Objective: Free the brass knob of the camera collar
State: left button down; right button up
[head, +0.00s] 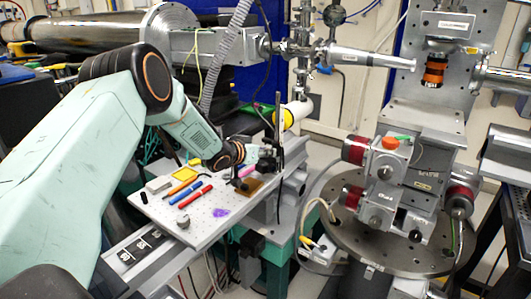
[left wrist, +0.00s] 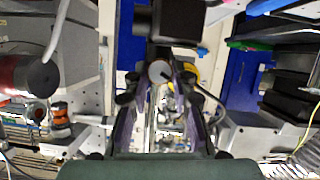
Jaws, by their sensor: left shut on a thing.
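My left gripper (head: 265,160) reaches in from the left to a dark upright post (head: 280,125) on the small bench. In the left wrist view its two dark fingers (left wrist: 160,88) are shut on a small round knob (left wrist: 158,71), whose pale round end shows between the fingertips. Its brass colour is not clear there. A black box-shaped body (left wrist: 170,20), perhaps the camera, sits just beyond the fingers. In the head view the gripper hides the knob, and I cannot make out the collar. My right gripper is not in view.
A pale pipe end (head: 297,112) is close behind the post. A round stage (head: 400,245) with red-ended motors stands to the right.

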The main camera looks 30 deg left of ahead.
pick_arm(q)
jog(key=n+h, duration=0.1)
jog(key=n+h+p, duration=0.1)
jog(key=n, duration=0.1)
jog(key=shift+a+f+n+h, duration=0.15)
jog(key=shift+a+n+h, duration=0.1)
jog(key=shift+n+h, duration=0.15)
dwell(0.5)
jog(key=c, duration=1.1)
grip_release()
